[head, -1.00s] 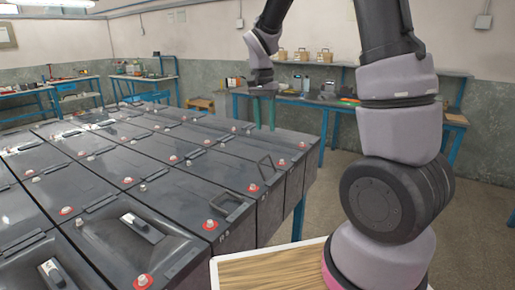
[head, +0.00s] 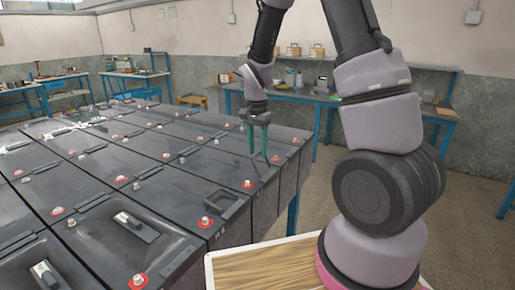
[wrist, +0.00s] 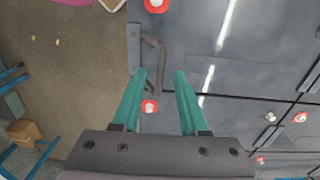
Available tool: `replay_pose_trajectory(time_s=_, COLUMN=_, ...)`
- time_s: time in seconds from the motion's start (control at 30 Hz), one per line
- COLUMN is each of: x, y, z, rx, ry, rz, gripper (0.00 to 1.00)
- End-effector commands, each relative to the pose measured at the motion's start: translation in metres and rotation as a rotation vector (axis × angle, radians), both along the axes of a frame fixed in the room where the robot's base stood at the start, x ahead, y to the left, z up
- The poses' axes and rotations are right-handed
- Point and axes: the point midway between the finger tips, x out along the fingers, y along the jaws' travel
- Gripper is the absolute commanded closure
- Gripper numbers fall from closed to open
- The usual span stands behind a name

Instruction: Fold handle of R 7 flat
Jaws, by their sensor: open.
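Dark grey batteries stand in rows, and a black loop handle (wrist: 158,52) shows in the wrist view near the outer edge of one battery (wrist: 190,25). The loop seems to stand away from its bracket; its exact tilt is hard to judge. My gripper (wrist: 160,73) is open, with its green fingertips beside the loop's near end and nothing held. In the head view my gripper (head: 258,155) points down over the right-hand end of the rows. The fingers partly cover the handle there. I cannot read any R 7 label.
Red-ringed terminals (head: 207,220) stick up around the lids. A wood-topped tray (head: 262,262) lies beside my arm. A blue workbench (head: 325,97) stands behind, with open floor between.

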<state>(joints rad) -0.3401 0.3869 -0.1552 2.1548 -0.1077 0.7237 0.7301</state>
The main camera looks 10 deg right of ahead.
Motion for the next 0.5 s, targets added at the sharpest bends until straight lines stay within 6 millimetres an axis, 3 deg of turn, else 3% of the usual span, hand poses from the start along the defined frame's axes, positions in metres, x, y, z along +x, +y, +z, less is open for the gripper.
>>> replay_pose_trajectory(time_s=0.17, x=0.0001, y=0.0001, z=0.0000, rx=0.000, ry=0.000, rz=0.001, gripper=0.57)
replay_pose_trajectory(time_s=0.2, x=0.0001, y=0.0001, z=0.0000, rx=0.000, ry=0.000, rz=0.000, gripper=0.64)
replay_pose_trajectory(time_s=0.3, x=0.0001, y=0.0001, z=0.0001, rx=0.000, ry=0.000, rz=0.001, gripper=1.00)
replay_pose_trajectory(time_s=0.5, x=0.0001, y=0.0003, z=0.0001, rx=-0.001, ry=0.001, rz=0.001, gripper=1.00)
